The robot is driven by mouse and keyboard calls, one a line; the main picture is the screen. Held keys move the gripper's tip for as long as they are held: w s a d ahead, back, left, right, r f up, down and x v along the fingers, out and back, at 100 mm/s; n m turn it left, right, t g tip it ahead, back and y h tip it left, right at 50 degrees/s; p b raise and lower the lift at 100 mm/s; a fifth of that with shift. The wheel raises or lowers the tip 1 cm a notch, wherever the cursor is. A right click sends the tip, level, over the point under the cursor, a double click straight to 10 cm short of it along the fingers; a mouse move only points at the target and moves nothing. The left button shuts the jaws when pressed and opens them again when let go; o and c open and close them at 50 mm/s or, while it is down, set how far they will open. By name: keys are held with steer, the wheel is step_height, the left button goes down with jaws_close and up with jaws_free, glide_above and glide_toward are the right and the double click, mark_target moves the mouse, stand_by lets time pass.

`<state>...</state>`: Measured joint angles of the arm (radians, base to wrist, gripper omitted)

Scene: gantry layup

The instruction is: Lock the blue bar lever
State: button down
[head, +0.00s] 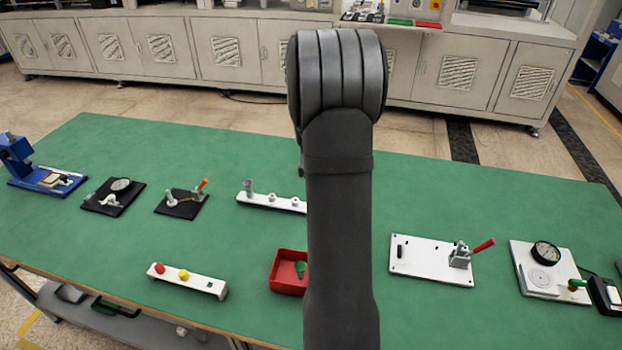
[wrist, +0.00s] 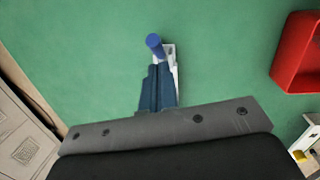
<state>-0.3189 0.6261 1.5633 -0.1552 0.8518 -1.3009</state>
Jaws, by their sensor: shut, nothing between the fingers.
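The blue bar lever (wrist: 155,42) shows in the wrist view just beyond my fingertips, its rounded blue end toward the camera. Its pale base (wrist: 175,60) lies on the green table, partly hidden by my fingers. My gripper (wrist: 158,72) is shut and empty, with its dark blue fingers together, close to the lever. I cannot tell whether the fingers touch the lever. In the head view my arm hides the lever and my gripper.
A red tray (head: 275,284) with a green piece stands left of my arm. A white block with red and yellow knobs (head: 187,281) lies left of it. A white plate with a red-handled clamp (head: 420,267) lies right. Green table (head: 130,230) is clear between fixtures.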

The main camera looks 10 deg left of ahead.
steer(key=shift+w+d+f, duration=0.1)
steer(key=shift+d+f, duration=0.15)
steer(key=shift+d, duration=0.15)
steer(key=shift+d, duration=0.1)
steer(key=shift+d+f+y, duration=0.2)
steer(key=shift+d+y, duration=0.3)
steer(key=shift+y, duration=0.2)
steer(key=shift+d+f+y, duration=0.2)
steer(key=shift+d+y, duration=0.3)
steer(key=shift+y, duration=0.2)
steer(key=d+y, duration=0.1)
steer(key=d+f+y, duration=0.1)
steer(key=y, duration=0.1)
steer(key=shift+f, duration=0.25)
steer(key=shift+d+f, duration=0.1)
steer(key=shift+f, duration=0.15)
steer(key=shift+a+r, duration=0.2)
steer(key=shift+a, duration=0.6)
